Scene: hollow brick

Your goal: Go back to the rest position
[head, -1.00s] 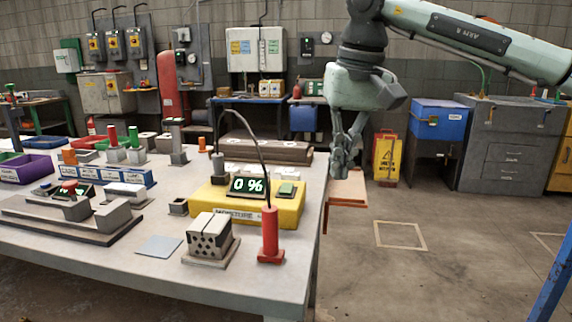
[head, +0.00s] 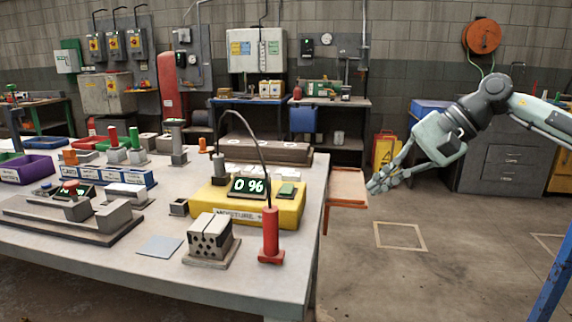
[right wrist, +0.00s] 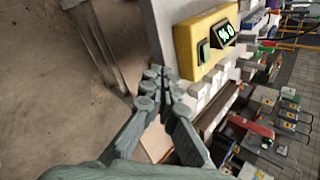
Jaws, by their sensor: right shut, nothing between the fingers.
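My right gripper (head: 376,184) is in the air to the right of the workbench, beyond its right edge, pointing left and down. Its fingers are together with nothing between them. In the right wrist view my right gripper (right wrist: 160,88) also shows shut and empty, with the bench beyond its fingertips. My left gripper is in neither view.
The workbench (head: 150,259) holds a yellow moisture meter (head: 233,206) reading 0 %, a red probe (head: 270,234) and a hollow brick (head: 211,236). An orange-edged shelf (head: 347,186) juts from its right side, close to my gripper. Floor to the right is open.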

